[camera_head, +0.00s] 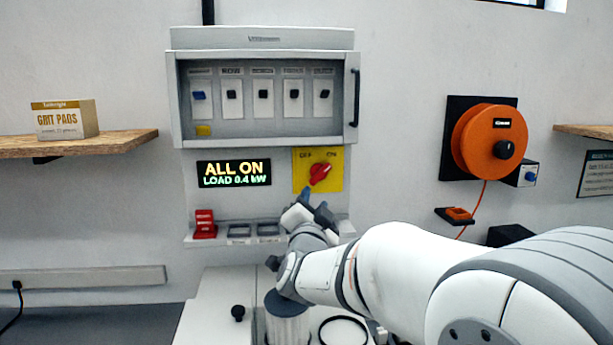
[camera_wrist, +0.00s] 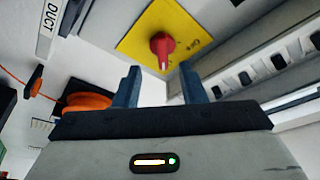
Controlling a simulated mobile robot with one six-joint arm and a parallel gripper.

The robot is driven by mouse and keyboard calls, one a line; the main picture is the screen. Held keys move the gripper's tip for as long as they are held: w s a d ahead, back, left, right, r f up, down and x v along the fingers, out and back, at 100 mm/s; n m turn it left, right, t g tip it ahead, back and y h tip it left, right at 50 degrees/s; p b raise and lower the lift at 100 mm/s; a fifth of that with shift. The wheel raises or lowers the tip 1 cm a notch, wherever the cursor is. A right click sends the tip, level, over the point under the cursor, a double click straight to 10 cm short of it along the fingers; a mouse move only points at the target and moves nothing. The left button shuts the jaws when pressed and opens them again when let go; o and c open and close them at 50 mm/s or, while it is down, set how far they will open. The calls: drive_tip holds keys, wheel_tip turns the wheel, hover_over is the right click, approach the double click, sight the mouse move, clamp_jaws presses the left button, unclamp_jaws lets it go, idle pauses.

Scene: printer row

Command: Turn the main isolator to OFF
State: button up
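The main isolator is a red rotary knob (camera_head: 320,173) on a yellow plate (camera_head: 299,182) below the breaker cabinet. The plate has OFF at its upper left and ON at its upper right, and the knob is tilted toward ON. A display (camera_head: 234,174) to its left reads ALL ON, LOAD 0.4 kW. My gripper (camera_head: 307,197) is just below the knob, apart from it. In the wrist view my gripper (camera_wrist: 160,82) has its two blue fingers spread with nothing between them; the red knob (camera_wrist: 162,46) lies beyond the fingertips, on the yellow plate (camera_wrist: 140,36).
A grey cabinet (camera_head: 262,129) with a clear window and several switches hangs above the plate. A narrow shelf (camera_head: 216,237) below carries a red item (camera_head: 205,224). An orange cable reel (camera_head: 489,141) is at the right, a box of grit pads (camera_head: 64,120) at the left.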

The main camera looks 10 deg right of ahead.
sight(319, 177)
drive_tip(key=shift+m+h, duration=0.4)
drive_tip(key=shift+h, duration=0.2)
drive_tip(key=p+x, duration=0.1)
drive_tip(key=x, duration=0.4)
drive_tip(key=p+x, duration=0.1)
drive_tip(key=x, duration=0.2)
drive_tip(key=shift+w+d+r+p, duration=0.15)
drive_tip(key=shift+r+p, duration=0.15)
drive_tip(key=shift+r, duration=0.15)
clamp_jaws()
